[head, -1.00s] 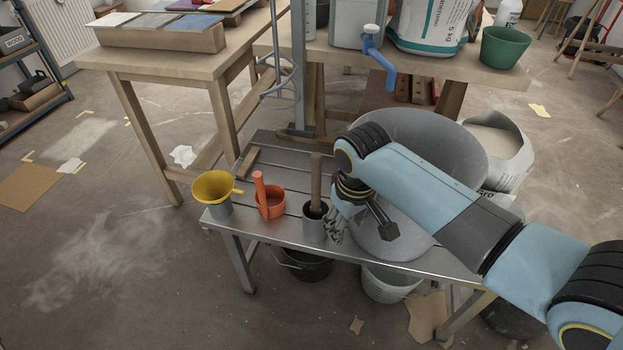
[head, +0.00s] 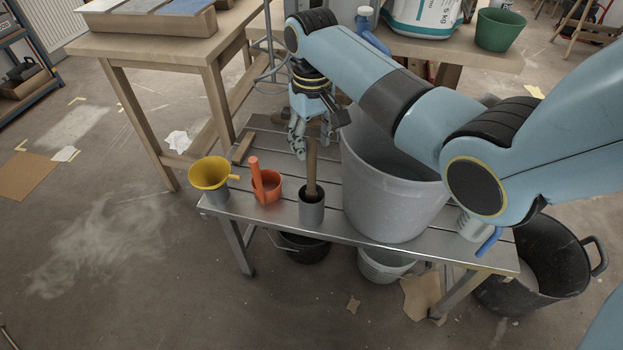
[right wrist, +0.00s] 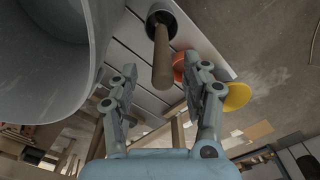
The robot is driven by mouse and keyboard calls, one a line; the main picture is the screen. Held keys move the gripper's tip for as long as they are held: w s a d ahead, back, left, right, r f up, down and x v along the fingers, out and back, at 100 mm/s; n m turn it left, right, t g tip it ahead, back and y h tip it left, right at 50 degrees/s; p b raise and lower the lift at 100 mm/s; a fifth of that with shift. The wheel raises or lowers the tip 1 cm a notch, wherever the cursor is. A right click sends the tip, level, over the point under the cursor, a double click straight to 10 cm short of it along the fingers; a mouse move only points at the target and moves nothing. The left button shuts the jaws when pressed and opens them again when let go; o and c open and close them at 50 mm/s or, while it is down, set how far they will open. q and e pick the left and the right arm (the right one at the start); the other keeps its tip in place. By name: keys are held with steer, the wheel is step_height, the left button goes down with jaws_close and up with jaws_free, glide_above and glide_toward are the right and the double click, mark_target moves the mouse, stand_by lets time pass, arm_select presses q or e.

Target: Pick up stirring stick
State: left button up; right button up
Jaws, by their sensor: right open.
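The stirring stick (head: 311,170) is a brown wooden rod. It stands upright in a small grey cup (head: 311,212) on the metal bench (head: 275,226). My right gripper (head: 299,150) is open and empty, close above and behind the stick's top in the head view. In the right wrist view, the stick (right wrist: 161,55) points toward the gripper (right wrist: 160,92), with its end near the gap between the open fingers. The lower part of the stick is hidden inside the cup. My left gripper is not in view.
An orange cup (head: 268,188) with a handle and a yellow funnel (head: 210,173) stand left of the grey cup. A large grey bucket (head: 390,205) stands close on the right. A wooden table (head: 160,45) is behind left. Black and white buckets sit under the bench.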

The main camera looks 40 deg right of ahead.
mark_target(312, 164)
steer(key=f, duration=0.3)
steer(key=f+b, duration=0.1)
steer(key=f, duration=0.2)
steer(key=shift+s+a+f, duration=0.15)
steer(key=shift+s+f, duration=0.05)
jaws_close()
